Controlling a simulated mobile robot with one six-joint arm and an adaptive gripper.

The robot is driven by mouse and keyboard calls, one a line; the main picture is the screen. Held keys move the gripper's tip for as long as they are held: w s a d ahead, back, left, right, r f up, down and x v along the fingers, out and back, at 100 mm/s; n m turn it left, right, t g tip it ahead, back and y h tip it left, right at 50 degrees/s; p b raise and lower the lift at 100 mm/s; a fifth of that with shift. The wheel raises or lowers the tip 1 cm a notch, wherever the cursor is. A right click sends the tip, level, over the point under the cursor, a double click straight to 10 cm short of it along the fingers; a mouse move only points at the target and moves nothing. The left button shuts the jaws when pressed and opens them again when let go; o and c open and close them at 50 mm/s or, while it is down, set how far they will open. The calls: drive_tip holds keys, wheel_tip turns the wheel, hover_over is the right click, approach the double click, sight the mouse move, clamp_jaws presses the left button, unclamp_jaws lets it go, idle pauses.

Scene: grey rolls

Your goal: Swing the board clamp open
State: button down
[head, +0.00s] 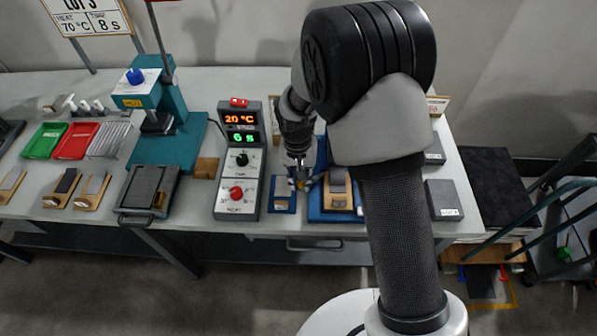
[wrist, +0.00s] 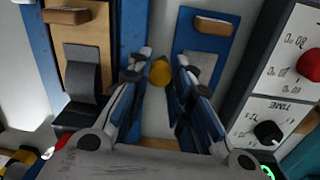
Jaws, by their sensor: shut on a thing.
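My gripper (wrist: 163,60) has its two fingers on either side of a round yellow knob (wrist: 159,74) in the wrist view and is shut on it. The knob seems to belong to the board clamp; the rest of its lever is mostly hidden by my fingers. Left of the fingers in the wrist view is a blue fixture (wrist: 130,22) carrying a wooden board (wrist: 82,35) with a dark grey strip bent over it. In the head view my gripper (head: 301,180) is low beside this blue fixture (head: 318,208), and my arm hides part of it.
A smaller blue stand (head: 282,206) is close beside the gripper. The control box (head: 240,160) reads 20 °C and 6 s. A teal press (head: 170,100), a dark lidded tray (head: 148,190), green (head: 45,140) and red (head: 77,140) trays are further left. Grey blocks (head: 443,199) lie right.

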drive_tip(key=n, duration=0.2)
drive_tip(key=s+d+n+p, duration=0.1)
drive_tip(key=d+n, duration=0.1)
drive_tip(key=n, duration=0.1)
drive_tip(key=shift+s+n+p, duration=0.3)
drive_tip(key=shift+s+p, duration=0.05)
drive_tip(key=shift+s, duration=0.05)
drive_tip(key=shift+s+d+n+p, duration=0.1)
drive_tip(key=shift+d+n+p, duration=0.4)
drive_tip(key=shift+n, duration=0.6)
drive_tip(key=shift+s+d+n+p, duration=0.1)
drive_tip(key=shift+d+n+p, duration=0.35)
drive_tip(key=shift+n, duration=0.65)
drive_tip(key=shift+d, duration=0.15)
drive_tip(key=c, duration=1.4)
unclamp_jaws()
drive_tip(key=r, duration=1.2)
drive_tip(key=shift+s+a, duration=0.2)
drive_tip(key=shift+a, duration=0.05)
